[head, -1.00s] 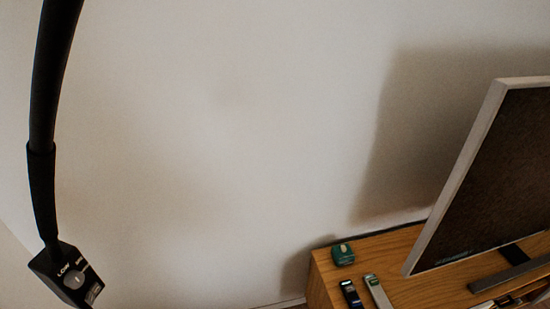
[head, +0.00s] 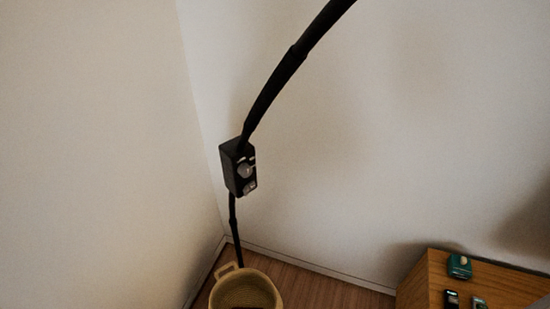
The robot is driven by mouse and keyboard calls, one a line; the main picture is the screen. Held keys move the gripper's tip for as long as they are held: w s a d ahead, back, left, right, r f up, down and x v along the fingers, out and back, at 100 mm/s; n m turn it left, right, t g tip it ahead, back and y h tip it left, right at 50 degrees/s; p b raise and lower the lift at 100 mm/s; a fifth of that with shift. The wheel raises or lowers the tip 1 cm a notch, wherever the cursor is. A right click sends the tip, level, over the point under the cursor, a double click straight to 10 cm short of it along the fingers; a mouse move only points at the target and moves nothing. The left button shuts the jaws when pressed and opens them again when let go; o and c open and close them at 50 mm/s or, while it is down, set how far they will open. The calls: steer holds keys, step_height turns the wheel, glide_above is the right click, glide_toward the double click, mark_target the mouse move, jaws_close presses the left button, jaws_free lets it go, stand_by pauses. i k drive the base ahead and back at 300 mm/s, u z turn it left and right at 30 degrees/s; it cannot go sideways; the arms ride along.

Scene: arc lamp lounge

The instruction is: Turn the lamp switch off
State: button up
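The lamp switch (head: 238,168) is a small black box on the lamp's dark curved pole (head: 290,65), left of the picture's middle. A round grey knob (head: 245,171) sits on its front face, with small white markings around it that are too small to read now. The pole runs up to the upper right from the box, and a thinner dark length runs down from it toward a basket. My gripper is not in view.
A woven basket (head: 247,290) with a handle stands on the wooden floor (head: 315,290) in the corner below the switch. A wooden cabinet (head: 420,285) at the lower right holds a green object (head: 459,266) and two slim devices. Pale walls meet behind the lamp.

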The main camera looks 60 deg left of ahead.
mark_target(249, 187)
steer(key=u, duration=0.1)
steer(key=k, duration=0.1)
steer(key=u, duration=2.25)
steer(key=i, duration=0.65)
steer(key=u, duration=0.2)
